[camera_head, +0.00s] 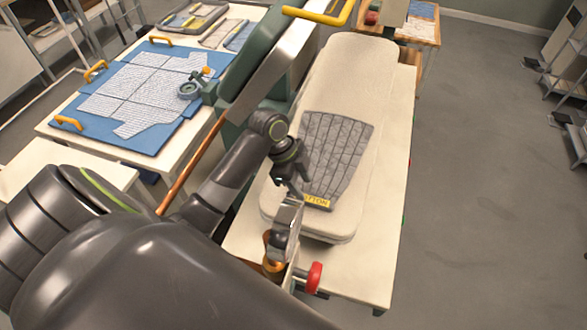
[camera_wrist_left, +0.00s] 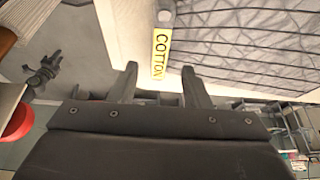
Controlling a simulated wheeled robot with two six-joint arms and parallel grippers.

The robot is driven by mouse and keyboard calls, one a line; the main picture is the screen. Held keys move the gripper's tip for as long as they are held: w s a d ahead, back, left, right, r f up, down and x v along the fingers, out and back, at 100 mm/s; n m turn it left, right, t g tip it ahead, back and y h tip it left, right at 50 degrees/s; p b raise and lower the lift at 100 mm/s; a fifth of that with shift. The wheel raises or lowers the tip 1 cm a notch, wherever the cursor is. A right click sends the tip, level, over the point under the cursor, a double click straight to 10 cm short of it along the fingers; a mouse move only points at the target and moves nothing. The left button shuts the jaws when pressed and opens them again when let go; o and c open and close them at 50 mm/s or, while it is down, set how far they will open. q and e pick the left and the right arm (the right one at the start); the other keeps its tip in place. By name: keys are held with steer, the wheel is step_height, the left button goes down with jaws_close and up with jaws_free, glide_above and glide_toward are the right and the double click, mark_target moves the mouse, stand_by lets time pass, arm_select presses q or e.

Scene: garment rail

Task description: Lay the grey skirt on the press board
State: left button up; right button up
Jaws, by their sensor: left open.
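The grey quilted skirt (camera_head: 335,158) lies flat on the padded cream press board (camera_head: 350,75). Its narrow end, with a yellow "COTTON" label (camera_head: 316,201), faces me. My left gripper (camera_head: 298,193) is at that end, by the label. In the left wrist view, the two fingers (camera_wrist_left: 160,70) stand apart, with the label (camera_wrist_left: 160,54) beyond them and the skirt (camera_wrist_left: 250,45) at upper right. Nothing shows held between them. My right gripper is not in the head view; a small dark jawed shape (camera_wrist_left: 42,74) in the wrist view may be it.
The green press head (camera_head: 265,50) with a yellow handle (camera_head: 330,12) rises left of the board. A red knob (camera_head: 314,278) stands near my left gripper. A blue mat (camera_head: 95,125) with pale patterned fabric (camera_head: 140,88) lies on the left table.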

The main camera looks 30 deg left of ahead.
arm_select(q)
steer(key=b+v, duration=0.1)
steer(key=v, duration=0.5)
steer(key=shift+a+r, duration=0.25)
steer(key=shift+r, duration=0.05)
